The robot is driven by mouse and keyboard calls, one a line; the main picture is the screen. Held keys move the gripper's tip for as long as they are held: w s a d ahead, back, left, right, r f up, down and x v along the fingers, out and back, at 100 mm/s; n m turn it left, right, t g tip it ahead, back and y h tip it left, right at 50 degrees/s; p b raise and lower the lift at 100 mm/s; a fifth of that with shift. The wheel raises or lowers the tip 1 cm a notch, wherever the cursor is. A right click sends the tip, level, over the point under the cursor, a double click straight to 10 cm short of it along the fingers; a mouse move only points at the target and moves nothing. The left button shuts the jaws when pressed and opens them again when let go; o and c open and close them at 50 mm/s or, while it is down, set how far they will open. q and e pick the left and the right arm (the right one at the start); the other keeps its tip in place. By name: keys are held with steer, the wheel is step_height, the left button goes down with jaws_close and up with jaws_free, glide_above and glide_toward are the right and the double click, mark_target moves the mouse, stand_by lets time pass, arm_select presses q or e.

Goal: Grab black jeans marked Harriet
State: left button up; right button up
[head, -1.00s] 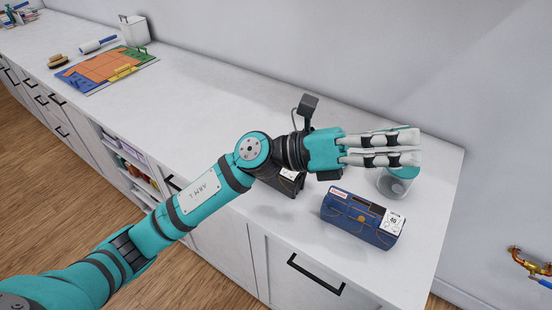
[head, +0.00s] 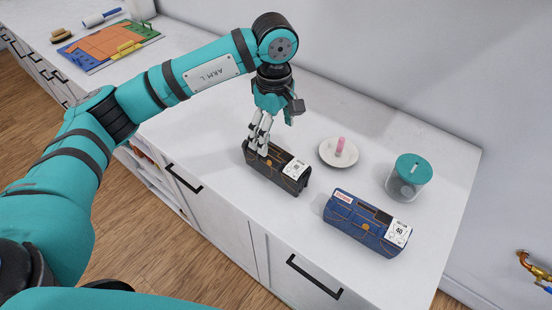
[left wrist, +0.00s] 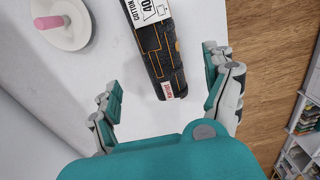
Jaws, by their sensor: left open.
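The black folded jeans (head: 273,172) lie as a compact block on the white counter, with orange line marks and a white label. They also show in the left wrist view (left wrist: 158,55), with a white label reading "cotton 40" and a small red-and-white tag at the near end, its name too small to read surely. My left gripper (head: 258,151) points down over the left end of the jeans. In the left wrist view its open fingers (left wrist: 162,80) are spread either side of that end, with nothing gripped. My right gripper is not in view.
A similar blue folded block (head: 358,224) lies to the right, close to the black one. Behind stand a white dish (head: 330,158) with a pink object (head: 340,145) and a clear jar with a teal lid (head: 412,170). A colourful folding board (head: 105,45) lies far left.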

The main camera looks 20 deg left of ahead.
mark_target(275, 152)
arm_select(q)
step_height(275, 152, down, 6)
steer(key=shift+f+p, duration=0.25)
steer(key=shift+p, duration=0.6)
step_height(275, 152, down, 5)
steer(key=p, duration=0.3)
steer(key=shift+s+d, duration=0.15)
steer(key=shift+f, duration=0.25)
steer(key=c, duration=1.7)
steer(key=shift+r, duration=0.1)
jaws_close()
